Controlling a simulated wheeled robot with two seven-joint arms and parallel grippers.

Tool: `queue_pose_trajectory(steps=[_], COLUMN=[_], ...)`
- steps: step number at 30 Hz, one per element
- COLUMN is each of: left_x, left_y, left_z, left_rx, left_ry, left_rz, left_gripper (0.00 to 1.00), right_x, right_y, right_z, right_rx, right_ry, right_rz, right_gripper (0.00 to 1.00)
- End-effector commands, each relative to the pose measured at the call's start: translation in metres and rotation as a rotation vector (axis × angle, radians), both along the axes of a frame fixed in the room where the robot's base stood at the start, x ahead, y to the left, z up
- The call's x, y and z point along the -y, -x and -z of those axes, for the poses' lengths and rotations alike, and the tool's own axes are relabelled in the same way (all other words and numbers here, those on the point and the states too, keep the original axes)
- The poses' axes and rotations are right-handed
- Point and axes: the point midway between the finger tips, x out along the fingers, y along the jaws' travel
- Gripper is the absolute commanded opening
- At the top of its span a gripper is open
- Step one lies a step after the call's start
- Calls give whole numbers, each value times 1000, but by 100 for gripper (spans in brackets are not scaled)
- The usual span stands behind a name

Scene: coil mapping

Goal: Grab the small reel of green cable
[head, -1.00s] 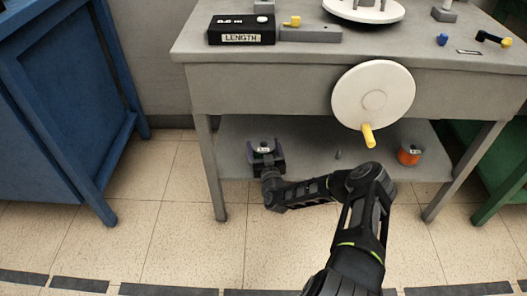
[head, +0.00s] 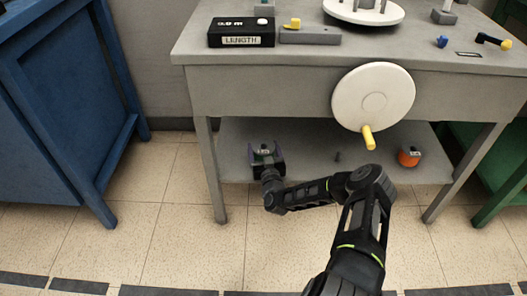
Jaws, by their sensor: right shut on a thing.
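A small reel (head: 265,149) with a pale label on top and a hint of green is at the left end of the table's lower shelf (head: 310,165). My right gripper (head: 265,154) reaches it from the front and is shut on it, with a finger on each side. The gripper body hides much of the reel. I cannot tell whether the reel still touches the shelf. My left gripper is not in view.
An orange reel (head: 409,157) stands at the shelf's right end, and a small grey peg (head: 338,157) is mid-shelf. A white crank disc (head: 373,97) with a yellow handle hangs above. A black length box (head: 241,32) sits on the tabletop.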

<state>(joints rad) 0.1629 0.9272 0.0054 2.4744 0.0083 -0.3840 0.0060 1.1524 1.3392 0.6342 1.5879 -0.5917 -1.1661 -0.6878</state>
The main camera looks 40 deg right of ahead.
Motion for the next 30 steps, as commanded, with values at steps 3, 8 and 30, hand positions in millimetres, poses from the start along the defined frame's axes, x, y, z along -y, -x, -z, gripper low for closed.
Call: queue_pose_trajectory(steps=[3,8,30], left_x=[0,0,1], left_y=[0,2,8], left_z=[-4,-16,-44], left_rx=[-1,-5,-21], left_ry=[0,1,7], left_rz=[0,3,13], left_gripper=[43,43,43], right_x=[0,0,0], right_y=[-1,-1,0], right_z=[-8,-32,-101], right_rx=[3,4,3], right_ry=[1,4,1], right_rz=[0,-2,0], right_gripper=[19,19,19])
